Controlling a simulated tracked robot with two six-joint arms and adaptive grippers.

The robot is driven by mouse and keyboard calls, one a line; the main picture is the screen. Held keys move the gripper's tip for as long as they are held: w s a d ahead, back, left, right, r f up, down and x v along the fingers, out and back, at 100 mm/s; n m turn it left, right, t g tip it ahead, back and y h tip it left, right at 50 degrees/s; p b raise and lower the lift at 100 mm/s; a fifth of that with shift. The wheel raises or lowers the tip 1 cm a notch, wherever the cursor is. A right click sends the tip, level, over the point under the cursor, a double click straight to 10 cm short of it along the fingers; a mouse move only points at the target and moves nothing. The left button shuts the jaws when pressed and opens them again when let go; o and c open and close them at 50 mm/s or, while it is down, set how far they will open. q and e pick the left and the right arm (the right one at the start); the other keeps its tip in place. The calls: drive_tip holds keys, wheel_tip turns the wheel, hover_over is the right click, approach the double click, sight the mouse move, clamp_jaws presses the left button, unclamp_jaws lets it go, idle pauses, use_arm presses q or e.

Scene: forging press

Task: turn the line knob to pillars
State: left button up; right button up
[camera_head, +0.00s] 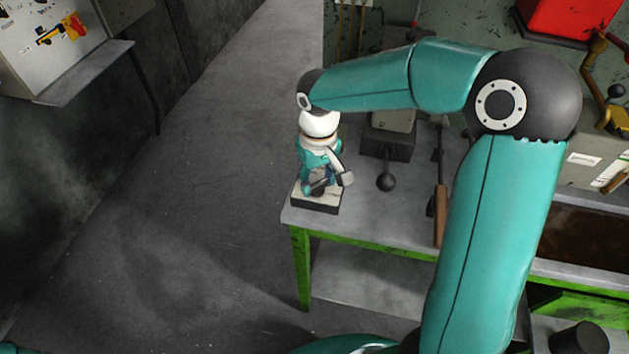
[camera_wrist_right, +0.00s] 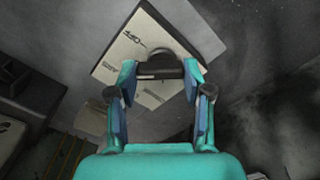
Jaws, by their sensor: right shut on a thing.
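The line knob is a dark round knob with a bar across it, seen in the right wrist view (camera_wrist_right: 157,58). It sits on a pale labelled plate (camera_wrist_right: 122,50) of a small box. In the head view the box (camera_head: 317,202) stands at the table's near left corner. My right gripper (camera_head: 322,186) points down over the box; in the wrist view its two fingertips (camera_wrist_right: 160,72) are shut on the knob's bar, one at each side. The labels are too small to read, and I cannot tell which one the knob points to. My left gripper is not in view.
The grey table (camera_head: 375,215) has a green frame. A block with a black ball-ended lever (camera_head: 386,182) and a wooden-handled tool (camera_head: 440,215) lie right of the box. A red box (camera_head: 570,18) is at the back right. Open floor (camera_head: 170,210) lies to the left.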

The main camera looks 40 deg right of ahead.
sight(318, 183)
drive_tip(key=shift+s+f, duration=0.1)
drive_tip(key=shift+s, duration=0.05)
drive_tip(key=o, duration=1.2)
drive_tip(key=shift+c, duration=0.2)
drive_tip(key=shift+r, duration=0.55)
wheel_tip(318, 183, up, 11)
drive_tip(key=shift+f, duration=0.1)
